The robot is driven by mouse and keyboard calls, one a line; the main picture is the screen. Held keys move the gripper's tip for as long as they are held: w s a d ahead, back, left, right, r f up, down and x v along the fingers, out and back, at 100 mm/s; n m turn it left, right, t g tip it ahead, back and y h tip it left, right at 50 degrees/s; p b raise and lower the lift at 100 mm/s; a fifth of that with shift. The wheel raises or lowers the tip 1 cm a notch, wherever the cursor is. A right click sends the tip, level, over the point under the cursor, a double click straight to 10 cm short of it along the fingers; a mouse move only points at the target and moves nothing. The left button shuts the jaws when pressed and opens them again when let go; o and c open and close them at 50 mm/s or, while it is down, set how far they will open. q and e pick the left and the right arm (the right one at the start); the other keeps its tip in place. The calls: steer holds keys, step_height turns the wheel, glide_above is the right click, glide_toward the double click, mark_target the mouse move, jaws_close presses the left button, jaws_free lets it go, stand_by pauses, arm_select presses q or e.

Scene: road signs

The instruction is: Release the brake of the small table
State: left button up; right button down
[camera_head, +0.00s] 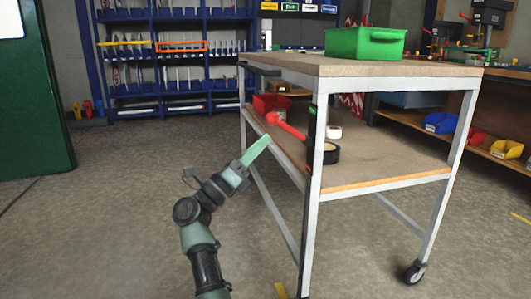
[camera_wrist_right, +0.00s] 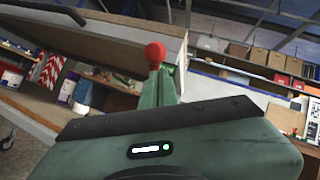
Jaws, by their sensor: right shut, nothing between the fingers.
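The small table (camera_head: 340,68) has a wooden top, a lower wooden shelf and a light grey metal frame. A red brake lever (camera_head: 287,127) sticks out up and to the left from its near leg. My right gripper (camera_head: 266,139) has green fingers that are shut and empty, a little below and left of the lever in the head view. In the right wrist view the lever's red knob (camera_wrist_right: 155,53) shows just beyond my fingertips. I cannot tell whether they touch it. My left gripper is not in view.
A green bin (camera_head: 365,44) stands on the table top. A red bin (camera_head: 270,104) and a black tape roll (camera_head: 330,153) are on the lower shelf. A caster wheel (camera_head: 414,272) is at the right leg. Blue shelving (camera_head: 150,60) stands behind. The floor to the left is clear.

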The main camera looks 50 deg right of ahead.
steer(key=r+p+v, duration=0.1)
steer(key=p+v, duration=0.1)
steer(key=v, duration=0.9)
steer(key=shift+a, duration=0.3)
steer(key=shift+r, duration=0.1)
